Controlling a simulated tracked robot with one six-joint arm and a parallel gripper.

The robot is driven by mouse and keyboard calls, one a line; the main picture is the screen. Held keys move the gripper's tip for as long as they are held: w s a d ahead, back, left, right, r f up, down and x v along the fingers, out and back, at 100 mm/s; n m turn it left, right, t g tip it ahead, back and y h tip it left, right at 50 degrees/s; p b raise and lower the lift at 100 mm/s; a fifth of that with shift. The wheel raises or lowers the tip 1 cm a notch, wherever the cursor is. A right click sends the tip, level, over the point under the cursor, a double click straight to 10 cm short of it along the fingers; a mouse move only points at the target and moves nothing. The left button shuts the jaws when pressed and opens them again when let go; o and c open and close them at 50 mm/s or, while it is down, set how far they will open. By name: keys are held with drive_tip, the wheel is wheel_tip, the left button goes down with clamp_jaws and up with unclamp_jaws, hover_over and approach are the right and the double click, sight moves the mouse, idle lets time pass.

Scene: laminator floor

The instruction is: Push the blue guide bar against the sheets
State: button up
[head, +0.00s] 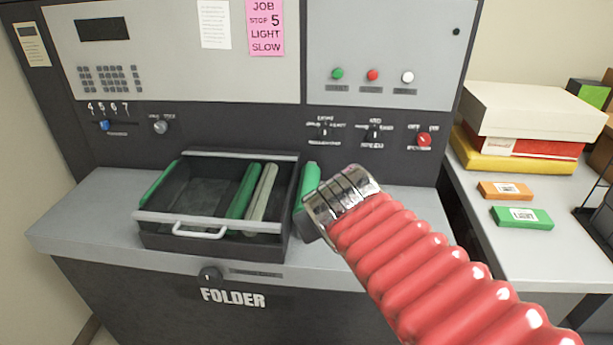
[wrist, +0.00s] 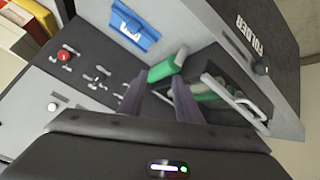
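In the head view my red arm hides that spot. My gripper (wrist: 157,86) is open in the wrist view, its two dark fingers apart, with the blue bar beyond them. In the head view my gripper (head: 312,222) is largely hidden by its metal collar. I cannot make out the sheets.
A dark open tray (head: 205,246) with a white handle holds green and grey-green bars. The control panel (head: 270,130) rises behind, with knobs and a small blue slider (head: 104,125). A side table (head: 520,260) at right holds boxes and orange and green packs.

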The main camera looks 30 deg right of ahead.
drive_tip(key=s+a+f+g+y, duration=0.1)
drive_tip(key=s+a+f+y, duration=0.1)
drive_tip(key=s+a, duration=0.2)
drive_tip(key=s+a+f+g+y, duration=0.1)
drive_tip(key=s+a, duration=0.3)
drive_tip(key=a, duration=0.5)
drive_tip(key=shift+f+n+g+y, duration=0.3)
drive_tip(key=shift+f+y, duration=0.5)
